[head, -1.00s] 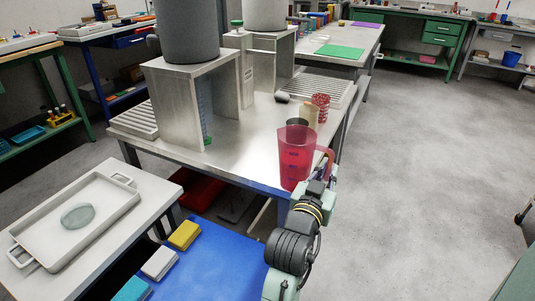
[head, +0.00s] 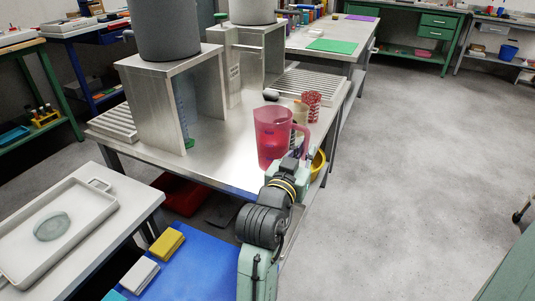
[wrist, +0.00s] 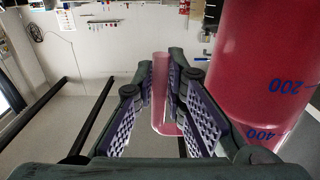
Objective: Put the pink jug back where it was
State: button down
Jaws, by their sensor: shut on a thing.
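The pink jug (head: 272,138) is upright at the right front part of the steel table (head: 225,165) in the head view. Its handle points right, toward my gripper (head: 297,156). In the wrist view my gripper (wrist: 165,108) is shut on the pink handle (wrist: 161,92), which stands between the two ridged finger pads. The jug's body fills the right of that view, with blue marks 200 and 400. I cannot tell whether the jug's base touches the table or hangs just above it.
A yellow bowl (head: 319,162) shows right of my gripper. A metal stand (head: 175,95) bears a grey pot at left. The steel top left of the jug is clear.

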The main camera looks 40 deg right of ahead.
aim_at(271, 153)
jog(key=w+a, duration=0.1)
jog(key=w, duration=0.2)
jog(key=w+a, duration=0.1)
jog(key=w, duration=0.2)
jog(key=w+a, duration=0.1)
jog(key=w, duration=0.1)
jog(key=shift+w+a+f+p, duration=0.1)
jog(key=shift+w+f+p, duration=0.25)
jog(key=shift+w, duration=0.05)
jog(key=shift+f, duration=1.8)
jog(key=c, duration=2.1)
grip_release()
jog(key=shift+f, duration=0.15)
jog(key=o, duration=0.5)
jog(key=shift+c, duration=0.2)
